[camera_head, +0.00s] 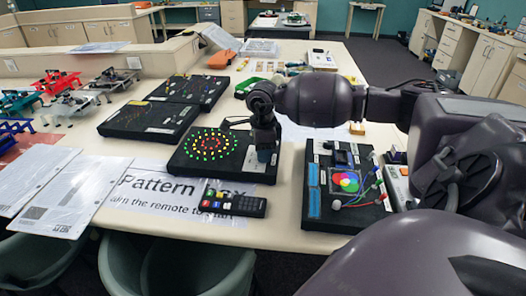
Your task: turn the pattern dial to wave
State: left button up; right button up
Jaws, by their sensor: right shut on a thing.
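The pattern box (180,165) is a flat black panel with lit rings of green, yellow and red dots (212,144). My right gripper (265,154) points down at the right end of this panel. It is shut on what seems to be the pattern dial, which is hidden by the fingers. The dial's setting and its labels cannot be read. My left gripper is not in view.
A black remote (234,203) lies on the printed "Pattern Box" sheet (148,192) in front. A second black panel with a colour wheel (340,215) stands to the right. More black panels (150,120) stand behind left. White papers (72,187) lie at the left.

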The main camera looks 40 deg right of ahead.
jog(key=m, duration=0.4)
jog(key=shift+m, duration=0.3)
jog(key=m+p, duration=0.1)
jog(key=m, duration=0.2)
jog(key=shift+r+m, duration=0.1)
jog(key=shift+m, duration=1.3)
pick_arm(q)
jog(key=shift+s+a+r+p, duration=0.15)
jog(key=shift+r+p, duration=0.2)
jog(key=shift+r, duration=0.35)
pick_arm(e)
jog(key=shift+m, duration=0.6)
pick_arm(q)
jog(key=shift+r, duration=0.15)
pick_arm(e)
jog(key=o, duration=0.8)
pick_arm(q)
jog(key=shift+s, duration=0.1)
pick_arm(e)
jog(key=shift+o, duration=0.7)
